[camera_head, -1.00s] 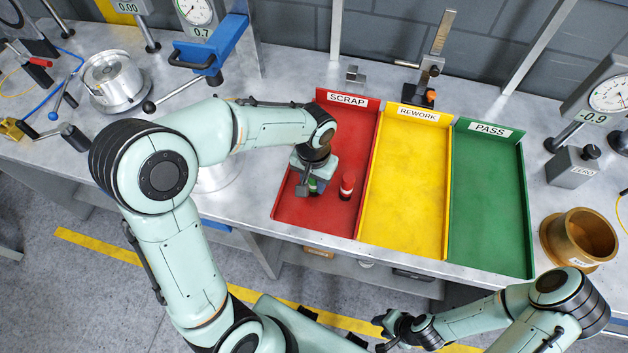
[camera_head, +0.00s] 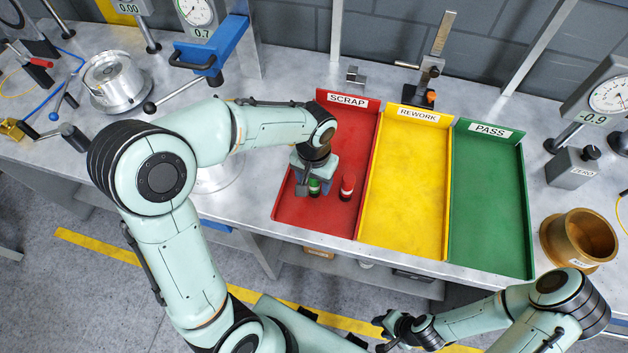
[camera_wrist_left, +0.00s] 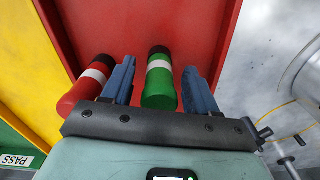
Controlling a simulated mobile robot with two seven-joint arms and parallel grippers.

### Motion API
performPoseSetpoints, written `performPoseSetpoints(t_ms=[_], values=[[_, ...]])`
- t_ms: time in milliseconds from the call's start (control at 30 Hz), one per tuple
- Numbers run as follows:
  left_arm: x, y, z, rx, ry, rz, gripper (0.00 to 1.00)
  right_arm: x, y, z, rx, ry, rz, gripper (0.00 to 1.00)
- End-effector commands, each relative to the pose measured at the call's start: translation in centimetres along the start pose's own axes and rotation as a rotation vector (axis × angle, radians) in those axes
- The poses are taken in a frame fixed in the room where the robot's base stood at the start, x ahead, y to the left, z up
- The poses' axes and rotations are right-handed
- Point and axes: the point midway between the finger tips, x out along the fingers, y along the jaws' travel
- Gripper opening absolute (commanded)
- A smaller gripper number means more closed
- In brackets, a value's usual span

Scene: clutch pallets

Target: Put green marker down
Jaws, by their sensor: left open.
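The green marker (camera_head: 314,187), with a white band and black end, stands in the red SCRAP tray (camera_head: 350,126). In the left wrist view the green marker (camera_wrist_left: 159,80) lies between the two blue fingers of my left gripper (camera_wrist_left: 160,88), with gaps on both sides. My left gripper (camera_head: 306,190) is open, low over the tray. A red marker (camera_head: 347,187) stands just right of it in the same tray; it also shows outside the fingers in the left wrist view (camera_wrist_left: 86,87). My right gripper (camera_head: 388,328) is at the bottom, away from the trays; its fingers are too small to read.
The yellow REWORK tray (camera_head: 405,180) and green PASS tray (camera_head: 488,200) beside the red one are empty. A brass cup (camera_head: 578,240) stands at the right. Gauges and a metal part (camera_head: 115,80) are at the left.

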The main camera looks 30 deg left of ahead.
Motion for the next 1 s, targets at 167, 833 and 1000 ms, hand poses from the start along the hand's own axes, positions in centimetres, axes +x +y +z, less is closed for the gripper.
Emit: performPoseSetpoints(t_ms=[167, 833, 1000], values=[[-3.9, 0.1, -0.2, 0.0, 0.008, 0.002, 0.58, -0.4, -0.2, -0.3, -0.001, 0.003, -0.001, 0.37], [-11.2, 0.0, 0.0, 0.001, 0.001, 0.001, 0.58, -1.2, -0.7, -0.8, -0.004, 0.011, -0.004, 0.37], [-11.2, 0.0, 0.0, 0.001, 0.001, 0.001, 0.58, -1.2, -0.7, -0.8, -0.004, 0.011, -0.004, 0.37]])
